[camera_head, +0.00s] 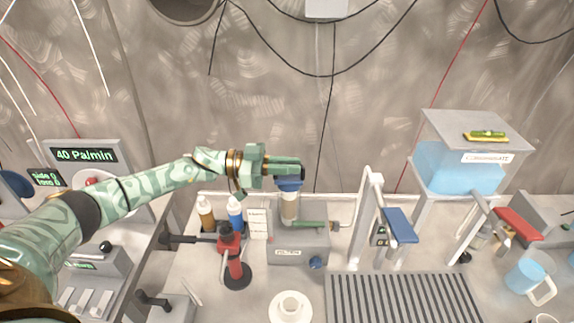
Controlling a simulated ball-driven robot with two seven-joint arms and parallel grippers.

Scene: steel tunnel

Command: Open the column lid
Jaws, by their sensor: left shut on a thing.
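The column (289,208) is a short pale cylinder standing upright on a grey filter unit (299,250) at the middle of the bench. Its blue lid (289,184) is at the top of the column. My left gripper (288,170) reaches in from the left and is shut on the blue lid, with its green fingers at the lid's upper part. I cannot tell whether the lid is apart from the column. My right gripper is not in view.
A red tool on a stand (232,258) and brown and blue bottles (206,213) are left of the column. A white cup (290,306) stands in front, beside a slatted drain tray (400,300). A blue tank (455,170) stands on the right.

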